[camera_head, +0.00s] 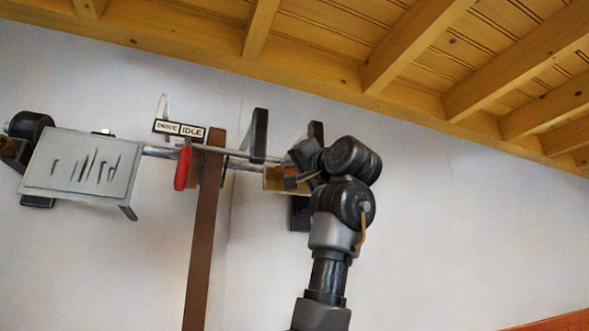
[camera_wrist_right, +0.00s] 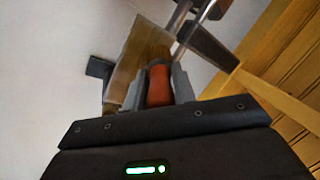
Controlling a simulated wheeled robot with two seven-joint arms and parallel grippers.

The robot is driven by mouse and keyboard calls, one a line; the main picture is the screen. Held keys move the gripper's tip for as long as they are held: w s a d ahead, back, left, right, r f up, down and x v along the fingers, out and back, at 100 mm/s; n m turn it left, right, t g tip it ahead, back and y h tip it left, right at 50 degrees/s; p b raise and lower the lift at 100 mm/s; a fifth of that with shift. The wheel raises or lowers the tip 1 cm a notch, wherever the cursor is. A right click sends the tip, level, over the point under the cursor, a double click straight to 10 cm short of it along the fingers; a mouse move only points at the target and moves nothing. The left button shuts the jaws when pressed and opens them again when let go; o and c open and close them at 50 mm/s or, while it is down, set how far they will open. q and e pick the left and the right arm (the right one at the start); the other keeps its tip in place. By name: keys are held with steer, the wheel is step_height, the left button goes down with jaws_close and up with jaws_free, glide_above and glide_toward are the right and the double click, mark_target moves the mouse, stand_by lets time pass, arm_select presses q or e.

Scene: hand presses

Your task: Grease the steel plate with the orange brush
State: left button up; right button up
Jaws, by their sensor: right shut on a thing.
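The grey steel plate (camera_head: 80,168) shows at the left of the head view, tilted, with several dark streaks on its face. My right gripper (camera_wrist_right: 157,88) is shut on the orange handle of the brush (camera_wrist_right: 160,84) in the right wrist view. The brush's brown head points away from the gripper, in front of a tan plate (camera_wrist_right: 125,62); I cannot tell whether they touch. In the head view my right gripper (camera_head: 296,180) is at the tan plate (camera_head: 274,180), well right of the steel plate, and the brush is not clear there. My left gripper does not show.
A brown post (camera_head: 203,245) stands between the two plates. Metal rods and dark uprights (camera_head: 259,135) run toward the tan plate. The space right of my right arm is clear.

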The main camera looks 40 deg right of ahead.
steer(key=shift+d, duration=0.1)
steer(key=d, duration=0.1)
steer(key=s+d, duration=0.1)
steer(key=d, duration=0.1)
steer(key=shift+s+d+b, duration=0.25)
steer(key=shift+d+b, duration=0.1)
steer(key=shift+w+a, duration=0.1)
steer(key=shift+a, duration=0.05)
steer(key=shift+w+a, duration=0.2)
steer(key=shift+a, duration=0.45)
steer(key=shift+w+a, duration=0.25)
steer(key=shift+a, duration=0.35)
steer(key=shift+w+a, duration=0.2)
steer(key=shift+a, duration=0.45)
steer(key=shift+s+d, duration=0.1)
steer(key=shift+s+f+b, duration=0.15)
steer(key=shift+s+b, duration=0.4)
steer(key=shift+b, duration=0.1)
steer(key=shift+s+a+b, duration=0.35)
steer(key=shift+s, duration=0.4)
steer(key=shift+s+a+b, duration=0.3)
steer(key=shift+s, duration=0.45)
steer(key=shift+s+a+b, duration=0.35)
steer(key=shift+s, duration=0.4)
